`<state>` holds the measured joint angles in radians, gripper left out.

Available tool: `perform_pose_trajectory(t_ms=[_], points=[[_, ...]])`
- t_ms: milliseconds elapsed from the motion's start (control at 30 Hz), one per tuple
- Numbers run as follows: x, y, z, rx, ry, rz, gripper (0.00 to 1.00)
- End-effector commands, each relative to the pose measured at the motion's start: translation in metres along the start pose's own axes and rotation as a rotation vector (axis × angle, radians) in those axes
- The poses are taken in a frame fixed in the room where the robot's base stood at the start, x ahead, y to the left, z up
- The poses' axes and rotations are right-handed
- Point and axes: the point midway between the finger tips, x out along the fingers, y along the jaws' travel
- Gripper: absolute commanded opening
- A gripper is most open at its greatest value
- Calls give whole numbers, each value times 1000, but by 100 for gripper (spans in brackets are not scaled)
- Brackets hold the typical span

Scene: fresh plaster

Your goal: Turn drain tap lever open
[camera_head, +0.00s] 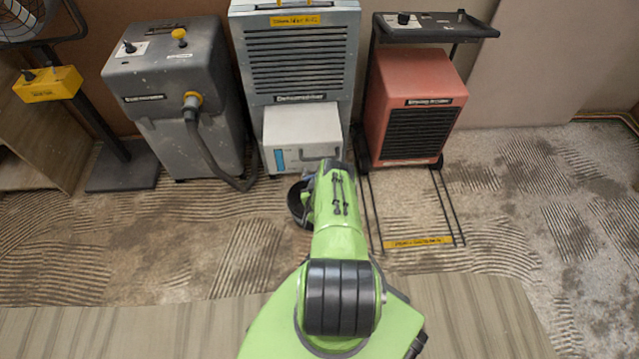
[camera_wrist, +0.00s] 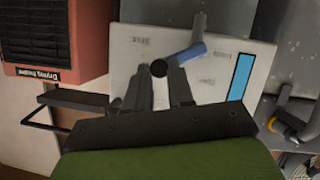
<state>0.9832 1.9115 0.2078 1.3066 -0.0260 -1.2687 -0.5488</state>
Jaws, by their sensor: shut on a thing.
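The drain tap lever (camera_wrist: 188,54) is blue and shows in the wrist view in front of a white tank (camera_wrist: 125,42). It slants down-left from a grey metal tap body (camera_wrist: 199,24) towards a round black end between my fingertips. My gripper (camera_wrist: 160,76) has its dark fingers closed together on the lever at that end. In the head view the white tank (camera_head: 285,125) sits at the front of the grey middle dehumidifier (camera_head: 298,60). My green arm reaches to the tank's lower right and hides most of the tap and my fingers there.
A black bucket (camera_head: 297,204) stands on the floor left of my wrist. A grey machine with a hose (camera_head: 210,145) is on the left. A red machine (camera_head: 410,105) on a wire-framed trolley is on the right. Streaked floor is open at far right.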

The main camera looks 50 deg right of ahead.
Motion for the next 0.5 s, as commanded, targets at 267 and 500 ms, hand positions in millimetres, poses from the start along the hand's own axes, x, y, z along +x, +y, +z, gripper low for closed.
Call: perform_pose_trajectory(t_ms=[267, 500], points=[[-5, -9, -13, -240, 1, 101, 0], [-8, -18, -18, -443, 0, 185, 0]])
